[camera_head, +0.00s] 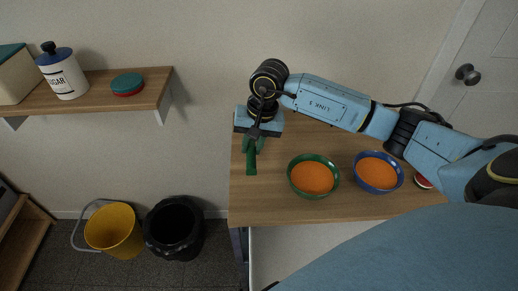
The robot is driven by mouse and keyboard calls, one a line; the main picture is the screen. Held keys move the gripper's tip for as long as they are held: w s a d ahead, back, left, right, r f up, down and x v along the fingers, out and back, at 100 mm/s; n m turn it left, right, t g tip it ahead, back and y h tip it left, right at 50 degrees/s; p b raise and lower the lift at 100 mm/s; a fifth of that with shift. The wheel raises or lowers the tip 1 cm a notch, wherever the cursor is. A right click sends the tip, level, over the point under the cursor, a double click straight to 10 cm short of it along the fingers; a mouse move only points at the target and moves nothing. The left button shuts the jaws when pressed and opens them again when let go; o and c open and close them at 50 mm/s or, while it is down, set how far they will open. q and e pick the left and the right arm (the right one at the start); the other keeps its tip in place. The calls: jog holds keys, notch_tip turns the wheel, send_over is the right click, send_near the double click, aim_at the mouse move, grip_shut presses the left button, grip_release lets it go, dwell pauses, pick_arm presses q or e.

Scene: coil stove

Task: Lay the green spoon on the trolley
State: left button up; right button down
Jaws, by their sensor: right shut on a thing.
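The green spoon (251,160) is below my right gripper (256,134) in the head view, near the left edge of a wooden top (275,208). My right gripper is shut on the spoon and points down. The gripper hides part of the spoon. I cannot tell whether the spoon touches the wood. I also cannot tell whether this wooden top is the trolley; no other trolley is clear in view. My left gripper is not in view.
A green bowl (312,177) and a blue bowl (377,172), both with orange contents, stand right of the spoon. A wall shelf (95,98) holds a sugar jar (63,76). A yellow bucket (112,230) and black bin (174,228) stand on the floor.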

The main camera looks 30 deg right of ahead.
jog(key=shift+s+d+x, duration=0.1)
jog(key=shift+d+x, duration=0.05)
jog(key=shift+x, duration=0.7)
jog(key=shift+s+d+x, duration=0.1)
jog(key=shift+d+x, duration=0.05)
jog(key=shift+x, duration=0.7)
jog(key=shift+s+d+x, duration=0.1)
jog(key=shift+d+x, duration=0.1)
jog(key=shift+x, duration=0.65)
jog(key=shift+f, duration=0.2)
jog(key=shift+f, duration=0.1)
jog(key=c, duration=1.3)
grip_release()
jog(key=shift+o, duration=0.2)
jog(key=v, duration=1.2)
jog(key=shift+r, duration=0.25)
jog(key=shift+a, duration=0.15)
